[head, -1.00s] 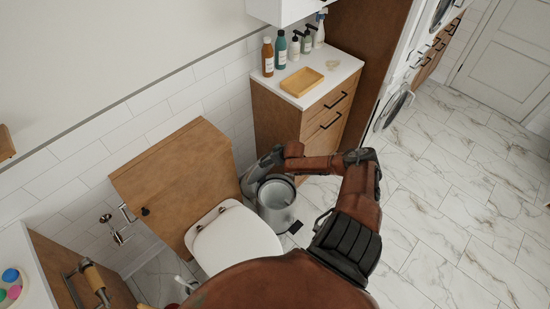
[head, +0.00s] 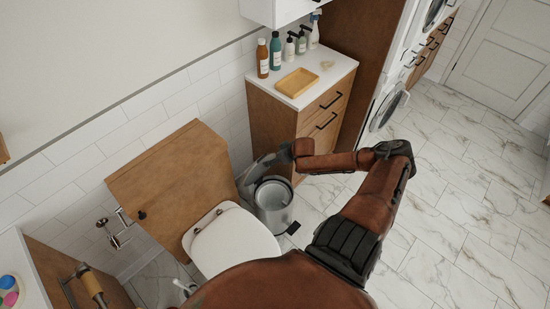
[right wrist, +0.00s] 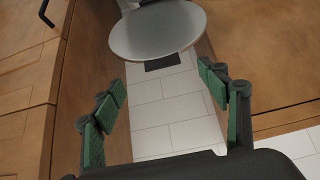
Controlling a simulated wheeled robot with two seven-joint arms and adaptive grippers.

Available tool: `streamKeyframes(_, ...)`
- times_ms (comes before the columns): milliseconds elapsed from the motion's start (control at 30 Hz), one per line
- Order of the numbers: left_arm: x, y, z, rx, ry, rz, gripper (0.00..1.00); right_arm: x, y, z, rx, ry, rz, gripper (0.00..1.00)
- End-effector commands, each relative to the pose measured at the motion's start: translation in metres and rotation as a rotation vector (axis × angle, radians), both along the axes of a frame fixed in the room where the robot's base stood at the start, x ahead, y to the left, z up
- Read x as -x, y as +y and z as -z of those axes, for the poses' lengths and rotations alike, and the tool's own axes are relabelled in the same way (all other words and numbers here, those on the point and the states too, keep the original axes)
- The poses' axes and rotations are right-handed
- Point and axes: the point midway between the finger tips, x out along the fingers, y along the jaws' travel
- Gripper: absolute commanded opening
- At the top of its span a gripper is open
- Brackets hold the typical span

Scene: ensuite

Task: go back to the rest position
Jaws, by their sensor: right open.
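My right gripper (head: 258,172) is beside the wooden toilet cistern box, over the back of a grey pedal bin, partly hidden by its own wrist in the head view. In the right wrist view its two green-padded fingers (right wrist: 160,85) stand wide apart with nothing between them. The bin (head: 274,212) stands on the floor between toilet and cabinet; a round grey disc (right wrist: 158,30), which looks like part of the bin, shows beyond the fingers in the right wrist view. My left gripper is not in view.
The toilet (head: 235,242) is left of the bin. A wooden cabinet (head: 275,125) with bottles (head: 276,50) and a yellow tray (head: 297,82) is behind it. A washing machine (head: 388,106) stands further right. Marble floor (head: 460,220) on the right is clear.

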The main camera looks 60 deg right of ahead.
Motion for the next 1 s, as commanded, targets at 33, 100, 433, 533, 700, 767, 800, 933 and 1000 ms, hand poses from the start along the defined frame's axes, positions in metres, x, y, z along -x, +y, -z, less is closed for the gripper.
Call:
streamKeyframes(33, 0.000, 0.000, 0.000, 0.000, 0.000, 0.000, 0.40, 0.000, 0.000, 0.000, 0.000, 0.000, 0.000, 0.68)
streamKeyframes(100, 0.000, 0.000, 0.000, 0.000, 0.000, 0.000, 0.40, 0.000, 0.000, 0.000, 0.000, 0.000, 0.000, 0.68)
streamKeyframes(433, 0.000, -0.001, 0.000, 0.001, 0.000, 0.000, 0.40, 0.003, -0.001, 0.008, 0.002, 0.001, 0.003, 0.68)
streamKeyframes(533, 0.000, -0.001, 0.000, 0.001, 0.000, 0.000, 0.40, 0.012, -0.007, 0.032, 0.016, 0.003, 0.008, 0.68)
streamKeyframes(700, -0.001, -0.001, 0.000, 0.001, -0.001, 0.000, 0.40, 0.055, -0.013, 0.115, 0.068, 0.037, 0.020, 0.68)
streamKeyframes(767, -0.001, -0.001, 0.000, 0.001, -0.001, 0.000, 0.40, 0.078, -0.011, 0.149, 0.088, 0.065, 0.020, 0.68)
streamKeyframes(800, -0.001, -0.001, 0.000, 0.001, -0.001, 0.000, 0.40, 0.096, -0.006, 0.173, 0.100, 0.087, 0.019, 0.68)
streamKeyframes(933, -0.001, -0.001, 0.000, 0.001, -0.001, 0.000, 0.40, 0.154, 0.018, 0.243, 0.127, 0.166, 0.005, 0.68)
streamKeyframes(1000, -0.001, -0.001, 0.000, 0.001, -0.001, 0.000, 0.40, 0.187, 0.038, 0.277, 0.133, 0.214, -0.007, 0.68)
